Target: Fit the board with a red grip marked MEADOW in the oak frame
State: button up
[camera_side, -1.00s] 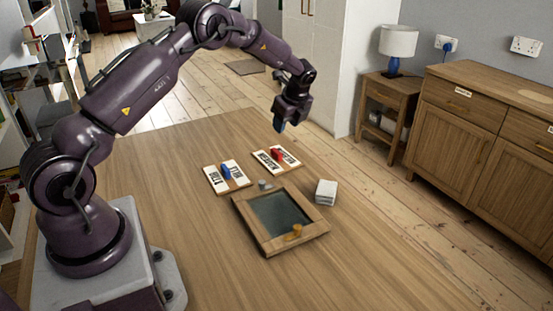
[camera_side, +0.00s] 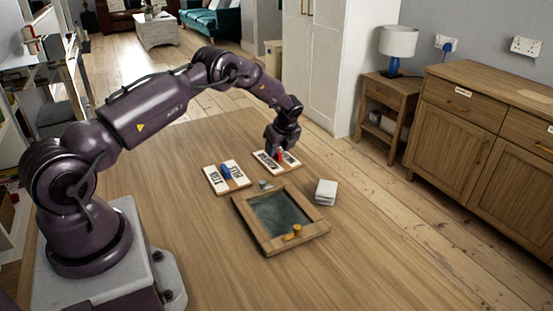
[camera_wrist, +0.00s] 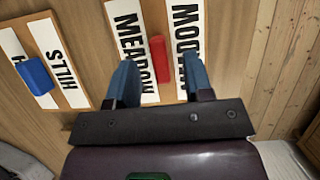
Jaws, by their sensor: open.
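The board marked MEADOW (camera_side: 265,163) lies flat on the table, beyond the frame; a second word beside its grip is partly hidden. Its red grip (camera_wrist: 159,58) stands up between the fingers of my gripper (camera_wrist: 160,70) in the wrist view. My gripper (camera_side: 279,152) is open and pointing down, one finger on each side of the red grip, with gaps showing. The oak frame (camera_side: 250,229) lies flat on the table with a dark, empty recess.
A second board (camera_side: 214,180) with a blue grip (camera_wrist: 35,76), marked HILLS, lies left of the MEADOW board. A small white stack (camera_side: 326,191) stands just right of the frame. The near and left parts of the table are clear.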

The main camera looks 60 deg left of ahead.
jog(key=shift+a+f, duration=0.25)
jog(key=shift+f, duration=0.4)
grip_shut()
jog(key=shift+r, duration=0.1)
